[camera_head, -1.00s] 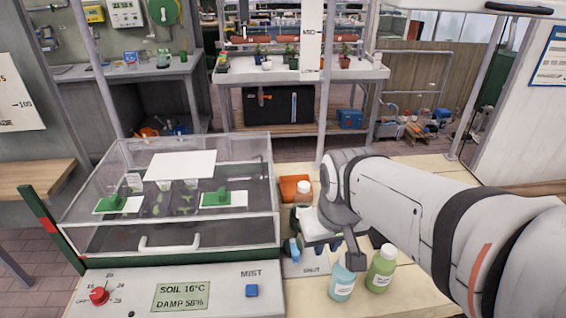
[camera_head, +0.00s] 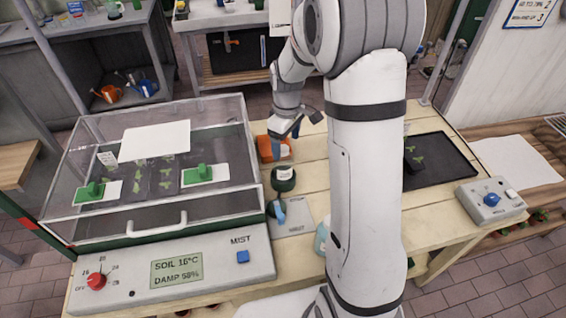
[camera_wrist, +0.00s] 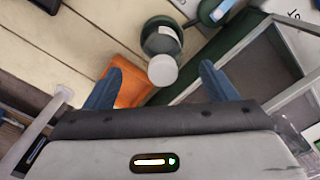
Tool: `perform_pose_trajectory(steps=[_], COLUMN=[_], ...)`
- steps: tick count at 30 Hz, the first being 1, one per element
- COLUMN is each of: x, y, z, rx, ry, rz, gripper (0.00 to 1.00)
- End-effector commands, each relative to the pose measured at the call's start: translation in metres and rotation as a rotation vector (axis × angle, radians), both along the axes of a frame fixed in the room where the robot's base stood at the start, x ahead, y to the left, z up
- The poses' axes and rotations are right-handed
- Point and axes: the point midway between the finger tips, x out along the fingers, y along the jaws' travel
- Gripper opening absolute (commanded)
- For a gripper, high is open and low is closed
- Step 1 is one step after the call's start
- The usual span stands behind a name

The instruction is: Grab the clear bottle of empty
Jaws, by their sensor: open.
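A bottle (camera_head: 284,182) with a pale label stands on the table beside the clear-walled case. It looks clear with dark green showing through; its label text is too small to read. In the wrist view, its white cap (camera_wrist: 162,71) faces the camera and its body (camera_wrist: 153,43) is behind it. My gripper (camera_head: 286,132) is open and empty, on the far side of the bottle and above the table. In the wrist view, its blue fingers (camera_wrist: 161,68) appear on either side of the cap; I cannot tell how far the cap is from them.
An orange tray (camera_head: 266,149) lies behind the bottle. The clear-walled case (camera_head: 254,160) is close on the left. A teal bottle (camera_head: 321,240) is mostly hidden by my arm. A black tray (camera_head: 440,172) is at right.

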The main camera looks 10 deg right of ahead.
Motion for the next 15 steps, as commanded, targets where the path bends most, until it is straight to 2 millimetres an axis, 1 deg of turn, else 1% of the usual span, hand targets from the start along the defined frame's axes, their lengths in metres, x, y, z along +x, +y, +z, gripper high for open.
perform_pose_trajectory(steps=[1,5,9,15], x=[-0.001,0.0,0.003,0.004], y=[0.002,0.006,0.01,0.012], z=[-0.006,-0.019,-0.036,-0.062], rx=[0.0,0.0,0.0,0.0], ry=[0.003,0.003,0.004,0.003], rz=[0.004,0.011,0.016,0.018], gripper=[0.79,0.79,0.79,0.79])
